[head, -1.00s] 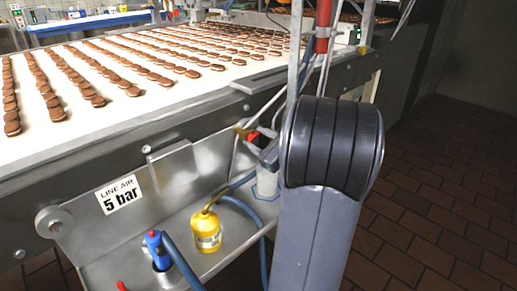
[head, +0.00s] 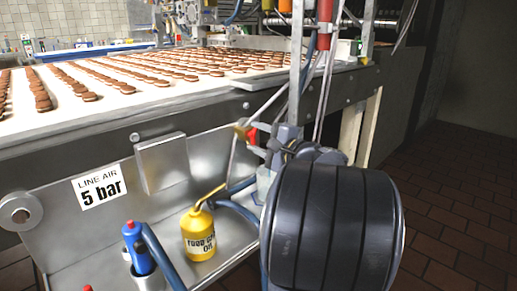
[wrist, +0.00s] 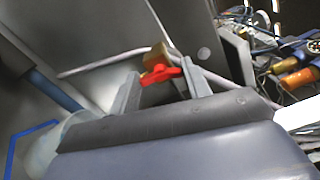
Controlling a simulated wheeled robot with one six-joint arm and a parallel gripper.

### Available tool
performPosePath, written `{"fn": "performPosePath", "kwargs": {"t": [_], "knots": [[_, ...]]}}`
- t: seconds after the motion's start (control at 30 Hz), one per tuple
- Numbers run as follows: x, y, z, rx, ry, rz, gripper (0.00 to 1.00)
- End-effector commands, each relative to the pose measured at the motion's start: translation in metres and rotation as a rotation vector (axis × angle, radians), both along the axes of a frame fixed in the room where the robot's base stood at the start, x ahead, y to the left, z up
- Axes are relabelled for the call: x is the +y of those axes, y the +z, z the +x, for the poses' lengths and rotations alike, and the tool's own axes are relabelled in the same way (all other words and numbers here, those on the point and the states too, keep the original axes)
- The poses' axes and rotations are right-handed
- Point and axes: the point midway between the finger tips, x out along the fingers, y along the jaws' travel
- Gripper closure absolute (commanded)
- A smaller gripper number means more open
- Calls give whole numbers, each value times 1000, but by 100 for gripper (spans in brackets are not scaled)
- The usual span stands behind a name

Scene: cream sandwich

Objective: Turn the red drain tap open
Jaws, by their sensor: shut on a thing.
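The red drain tap (wrist: 160,74) shows in the wrist view between the two grey fingers of my gripper (wrist: 161,69), which is shut on it. The tap sits by a brass fitting (wrist: 156,54). In the head view the red tap (head: 252,136) is a small patch beside the brass fitting (head: 241,131), near a thin pipe. My gripper (head: 258,146) is there too, largely hidden behind my dark, rounded arm link. The handle's exact angle is hard to tell.
A blue hose and a clear container (head: 265,184) are close to my arm. Open tiled floor (head: 450,220) lies to the right.

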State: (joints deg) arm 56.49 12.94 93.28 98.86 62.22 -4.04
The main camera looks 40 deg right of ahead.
Motion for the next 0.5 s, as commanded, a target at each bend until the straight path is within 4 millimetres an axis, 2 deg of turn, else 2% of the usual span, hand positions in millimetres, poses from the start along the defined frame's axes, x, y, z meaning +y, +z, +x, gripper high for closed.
{"fn": "performPosePath", "kwargs": {"t": [0.2,0.5], "knots": [[0,-2,0,-9,0,-140,77],[0,-2,0,-16,2,-245,77]]}}
